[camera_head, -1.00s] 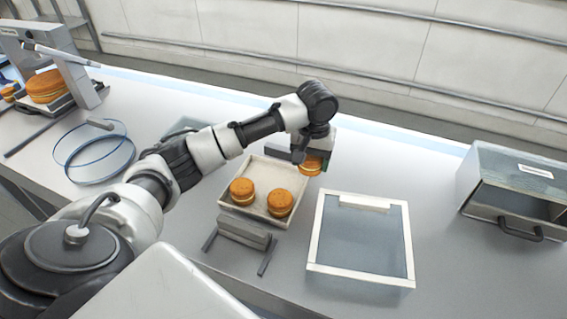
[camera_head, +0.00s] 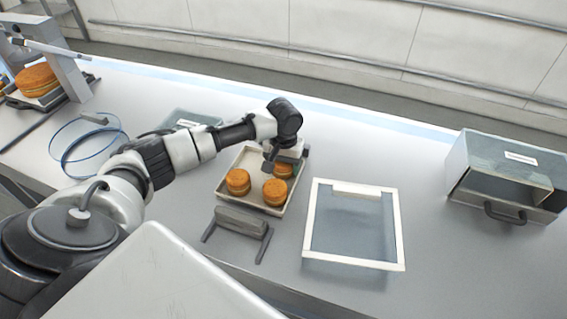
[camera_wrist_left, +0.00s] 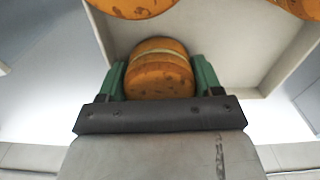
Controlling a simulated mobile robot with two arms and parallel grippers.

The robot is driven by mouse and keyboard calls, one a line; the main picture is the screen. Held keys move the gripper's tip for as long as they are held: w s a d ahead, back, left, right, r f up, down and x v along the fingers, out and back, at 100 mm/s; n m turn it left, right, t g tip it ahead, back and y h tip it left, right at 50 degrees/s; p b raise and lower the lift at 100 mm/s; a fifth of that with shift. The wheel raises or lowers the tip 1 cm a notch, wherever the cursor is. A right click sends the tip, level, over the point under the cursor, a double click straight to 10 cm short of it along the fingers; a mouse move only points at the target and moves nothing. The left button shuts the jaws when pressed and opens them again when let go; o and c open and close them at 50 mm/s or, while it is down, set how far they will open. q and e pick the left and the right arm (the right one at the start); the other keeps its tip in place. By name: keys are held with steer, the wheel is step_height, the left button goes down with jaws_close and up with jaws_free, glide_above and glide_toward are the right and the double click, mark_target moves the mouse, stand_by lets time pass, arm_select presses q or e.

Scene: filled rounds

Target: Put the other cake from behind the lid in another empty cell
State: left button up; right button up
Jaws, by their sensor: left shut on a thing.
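My left gripper (camera_head: 275,163) is shut on an orange-brown layered cake (camera_head: 284,170), over the far right part of the cream tray (camera_head: 228,203). In the left wrist view the held cake (camera_wrist_left: 160,72) sits between the green fingers, inside the outline of the tray wall (camera_wrist_left: 103,28); I cannot tell whether it touches the floor. Two more cakes, a left one (camera_head: 238,182) and a right one (camera_head: 275,192), sit in the tray's near part. I see no clear cell dividers. The clear lid with a white frame (camera_head: 398,228) is right of the tray. My right gripper is out of view.
A grey stand (camera_head: 240,219) is in front of the tray. A metal box with a handle (camera_head: 505,172) is at the right. Blue hoops (camera_head: 70,165) and a press-like device holding a large cake (camera_head: 36,78) are at the left. The table behind the lid is clear.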

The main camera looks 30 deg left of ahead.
arm_select(q)
steer(key=o, duration=0.7)
steer(key=shift+f, duration=0.1)
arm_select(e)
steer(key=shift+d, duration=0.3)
arm_select(q)
step_height(320, 180, up, 11)
steer(key=shift+r+b, duration=0.2)
steer(key=shift+b, duration=0.8)
steer(key=shift+r, duration=0.5)
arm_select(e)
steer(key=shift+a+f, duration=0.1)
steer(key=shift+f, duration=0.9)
